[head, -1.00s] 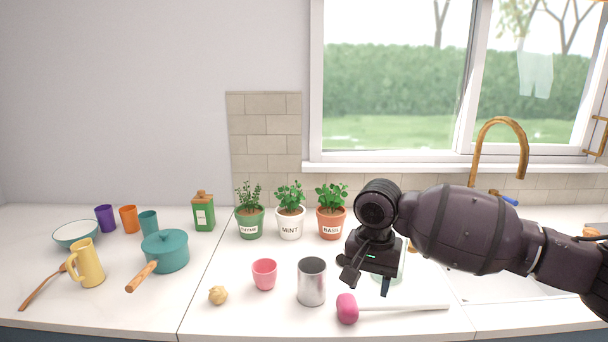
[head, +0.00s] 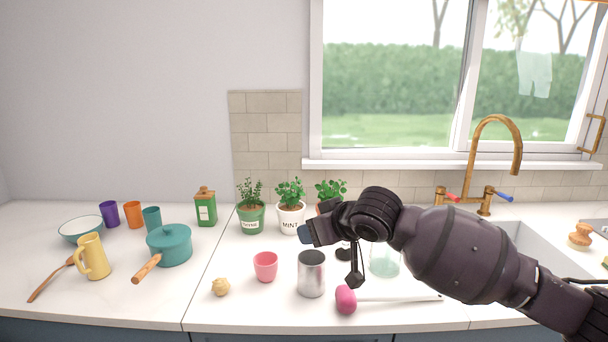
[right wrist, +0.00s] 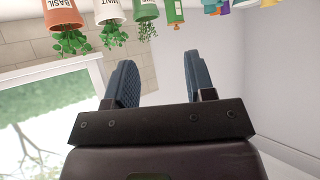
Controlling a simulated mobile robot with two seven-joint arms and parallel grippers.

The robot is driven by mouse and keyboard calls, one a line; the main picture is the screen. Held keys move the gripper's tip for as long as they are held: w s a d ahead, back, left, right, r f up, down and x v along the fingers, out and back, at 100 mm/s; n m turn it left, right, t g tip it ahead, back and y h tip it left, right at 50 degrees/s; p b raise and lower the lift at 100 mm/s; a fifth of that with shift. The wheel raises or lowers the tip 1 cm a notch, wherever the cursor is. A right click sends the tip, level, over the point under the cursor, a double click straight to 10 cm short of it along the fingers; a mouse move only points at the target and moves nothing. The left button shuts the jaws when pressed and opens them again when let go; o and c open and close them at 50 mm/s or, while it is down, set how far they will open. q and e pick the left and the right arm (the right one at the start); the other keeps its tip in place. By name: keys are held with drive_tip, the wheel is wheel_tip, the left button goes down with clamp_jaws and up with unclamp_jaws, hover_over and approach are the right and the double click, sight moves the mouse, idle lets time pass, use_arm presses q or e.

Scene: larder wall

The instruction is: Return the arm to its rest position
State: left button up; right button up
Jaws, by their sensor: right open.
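My right arm comes in from the right in the head view, over the counter. My right gripper (head: 330,254) is open and empty, held above the counter behind the metal cup (head: 311,273) and in front of the herb pots. In the right wrist view its two blue-grey fingers (right wrist: 162,85) stand apart with nothing between them. That view is turned upside down, with the basil pot (right wrist: 62,14) at the top left. The gripper and arm hide much of the basil pot in the head view. My left gripper is not in view.
A pink cup (head: 265,266), a ginger-like lump (head: 220,287) and a magenta object (head: 345,299) stand near the front. A clear greenish glass (head: 385,262) is beneath my arm. The mint pot (head: 291,217) and thyme pot (head: 251,218) stand behind. A teal pot (head: 170,245) is at left.

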drive_tip(key=s+d+f+m+t+h, duration=0.1)
drive_tip(key=s+d+f+t, duration=0.2)
drive_tip(key=s+d+f, duration=0.65)
drive_tip(key=s+d+f+m+t+h, duration=0.15)
drive_tip(key=s+d+f+t, duration=0.25)
drive_tip(key=d+f, duration=0.55)
drive_tip(key=s+d+f+m+g+h, duration=0.2)
drive_tip(key=s+d+f, duration=0.1)
drive_tip(key=s+f, duration=0.6)
drive_tip(key=s+d+f+m+g+h, duration=0.2)
drive_tip(key=s+d+f, duration=0.1)
drive_tip(key=s+f, duration=0.6)
drive_tip(key=s, duration=0.3)
drive_tip(key=shift+s+f+g+h, duration=0.2)
drive_tip(key=shift+s+g+h, duration=0.1)
drive_tip(key=shift+s+h, duration=0.05)
